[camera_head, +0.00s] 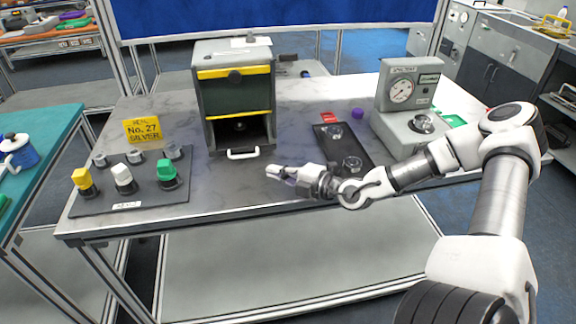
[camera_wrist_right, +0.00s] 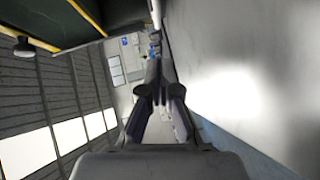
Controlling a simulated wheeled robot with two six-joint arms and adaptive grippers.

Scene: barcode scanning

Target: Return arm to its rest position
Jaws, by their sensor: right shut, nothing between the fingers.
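My right arm comes in from the right in the head view. Its gripper (camera_head: 276,172) is over the front middle of the table, in front of and a little right of the grey and yellow cabinet, and looks empty. In the right wrist view the two fingers of the right gripper (camera_wrist_right: 158,72) come together at the tips with nothing between them. The cabinet's white handle (camera_head: 242,153) is left of and beyond the fingertips. The left gripper is not in either view.
The cabinet (camera_head: 236,88) stands open at its lower bay. A rack with coloured knobs (camera_head: 125,192) and a yellow sign (camera_head: 142,130) are at left. A dark tray (camera_head: 340,138) and a gauge device (camera_head: 406,92) stand at right, near my arm. The front table strip is bare.

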